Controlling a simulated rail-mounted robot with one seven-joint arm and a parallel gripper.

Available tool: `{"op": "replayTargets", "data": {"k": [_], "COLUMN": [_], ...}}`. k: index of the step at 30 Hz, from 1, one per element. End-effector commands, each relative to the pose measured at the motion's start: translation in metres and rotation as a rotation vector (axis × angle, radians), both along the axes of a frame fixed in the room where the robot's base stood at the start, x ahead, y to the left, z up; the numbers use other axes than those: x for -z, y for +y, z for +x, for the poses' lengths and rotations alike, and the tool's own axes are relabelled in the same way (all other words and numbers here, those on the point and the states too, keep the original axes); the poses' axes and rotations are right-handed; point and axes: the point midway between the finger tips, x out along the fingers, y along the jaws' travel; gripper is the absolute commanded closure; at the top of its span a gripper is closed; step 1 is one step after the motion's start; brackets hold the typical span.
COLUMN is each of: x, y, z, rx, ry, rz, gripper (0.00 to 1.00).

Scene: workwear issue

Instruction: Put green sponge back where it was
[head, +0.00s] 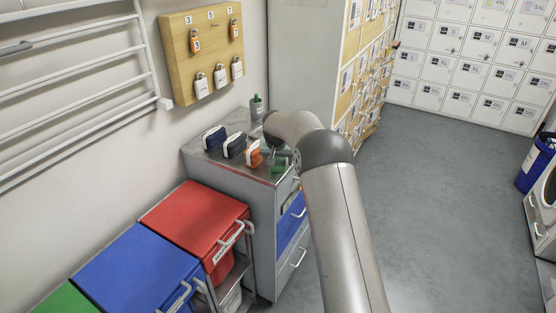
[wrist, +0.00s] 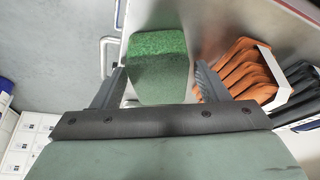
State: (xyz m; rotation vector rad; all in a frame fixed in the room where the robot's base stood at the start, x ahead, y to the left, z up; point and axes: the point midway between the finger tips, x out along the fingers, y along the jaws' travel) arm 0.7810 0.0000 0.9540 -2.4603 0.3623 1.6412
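The green sponge (wrist: 158,65) shows in the wrist view as an upright-looking block with a rough brighter green face, near the edge of the grey cabinet top (wrist: 205,22). My gripper (wrist: 159,68) has one finger on each side of it, with narrow gaps visible between the fingers and the sponge. The gripper looks open around it; contact at the fingertips is hard to judge. In the head view, a small green patch that looks like the sponge (head: 279,166) is at the cabinet top's front right corner; my arm hides most of the gripper there.
Orange folded gloves (head: 254,154) in a white holder stand left of the sponge, with dark blue bundles (head: 234,146) beyond. Red (head: 195,220) and blue (head: 135,270) lidded bins are beside the cabinet.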

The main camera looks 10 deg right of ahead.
Motion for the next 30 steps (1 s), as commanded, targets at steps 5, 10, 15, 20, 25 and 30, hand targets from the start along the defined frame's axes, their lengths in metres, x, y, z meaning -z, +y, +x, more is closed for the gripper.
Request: {"op": "replayTargets", "data": {"k": [5,10,15,20,25,30], "x": [-0.007,-0.028,-0.063,-0.091,-0.109,-0.114], "y": [0.000,0.003,0.007,0.011,0.013,0.014], "z": [0.000,-0.010,-0.024,-0.035,-0.042,-0.044], "rx": [0.000,-0.001,0.001,0.000,0.000,0.000], "ry": [-0.001,-0.004,-0.004,-0.003,-0.001,0.000], "rz": [0.000,-0.001,0.000,-0.001,0.001,0.000], "gripper": [0.32,0.32,0.32,0.32,0.32,0.32]}}
